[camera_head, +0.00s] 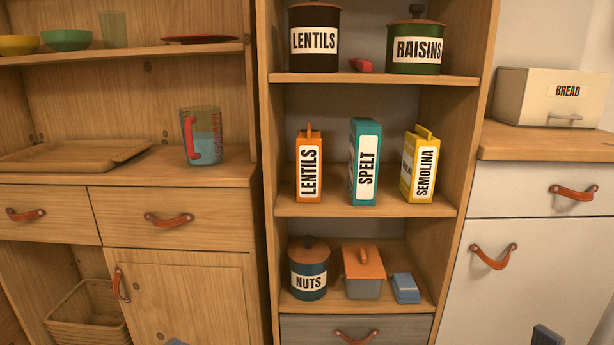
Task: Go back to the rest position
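Only a small dark tip, which looks like part of my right gripper (547,336), shows at the bottom edge on the right, in front of the white cabinet. An even smaller grey-blue tip, which looks like part of my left gripper (176,342), shows at the bottom edge left of the middle, in front of the wooden cabinet door. The rest of both grippers and both arms is out of view. I cannot tell whether either is open or shut, or holds anything.
A shelf unit (266,170) stands in the middle with jars, boxes and a grey drawer (303,330). A wooden cabinet (215,237) with leather pulls is left, bearing a measuring cup (207,135) and tray (75,155). A white cabinet (520,290) with a bread box (530,98) is right.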

